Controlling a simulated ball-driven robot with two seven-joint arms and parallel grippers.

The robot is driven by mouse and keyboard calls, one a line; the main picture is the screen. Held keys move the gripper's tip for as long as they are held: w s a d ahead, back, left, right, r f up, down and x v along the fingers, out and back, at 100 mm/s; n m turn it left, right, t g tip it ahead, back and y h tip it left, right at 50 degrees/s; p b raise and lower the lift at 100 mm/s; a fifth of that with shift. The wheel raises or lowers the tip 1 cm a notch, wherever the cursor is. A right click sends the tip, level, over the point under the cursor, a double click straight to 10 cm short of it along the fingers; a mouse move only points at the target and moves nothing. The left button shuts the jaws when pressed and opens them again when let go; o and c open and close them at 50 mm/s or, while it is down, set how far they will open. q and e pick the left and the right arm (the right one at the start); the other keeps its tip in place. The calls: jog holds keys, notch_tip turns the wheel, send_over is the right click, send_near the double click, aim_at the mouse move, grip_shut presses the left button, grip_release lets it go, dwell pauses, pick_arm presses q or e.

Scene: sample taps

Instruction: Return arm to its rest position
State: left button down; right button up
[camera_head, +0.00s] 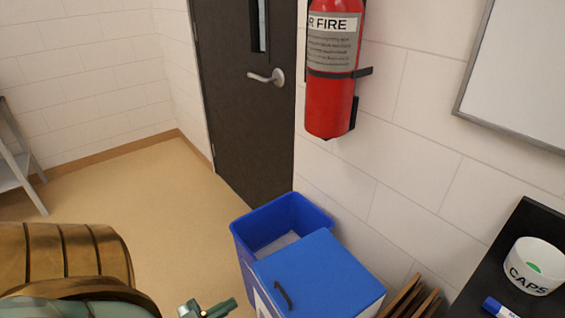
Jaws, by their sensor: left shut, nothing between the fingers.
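My left gripper (207,309) shows only in part at the bottom edge of the head view, left of the blue bin. It is shut and holds nothing. My left arm's bulky brown and green links fill the lower left corner. My right gripper is not in view.
A blue bin (240,236) and a blue-lidded box (325,278) stand against the wall. A fire extinguisher (330,100) hangs above, beside a dark door (235,120). At right, a black counter (500,252) holds a white CAPS cup (533,280) and a blue marker (499,307).

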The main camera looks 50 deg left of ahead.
pick_arm(q)
jog(key=shift+f, duration=0.1)
jog(key=s+f+m+g+y+p, duration=0.1)
jog(key=s+f+g+y, duration=0.1)
jog(key=s+f+g, duration=0.7)
jog(key=s+f+g+y, duration=0.25)
jog(key=s+f, duration=0.25)
jog(key=f, duration=0.7)
jog(key=s+d+f+g+p, duration=0.1)
jog(key=s+d+f+g, duration=0.2)
jog(key=s, duration=0.3)
jog(key=s+d+f+g, duration=0.2)
jog(key=s+d+g, duration=0.1)
jog(key=s, duration=0.2)
jog(key=s+d+g+h+p, duration=0.1)
jog(key=d, duration=0.7)
jog(key=shift+s+f+m+g, duration=0.3)
jog(key=shift+f+m+g, duration=0.05)
jog(key=shift+m, duration=0.05)
jog(key=shift+d, duration=0.1)
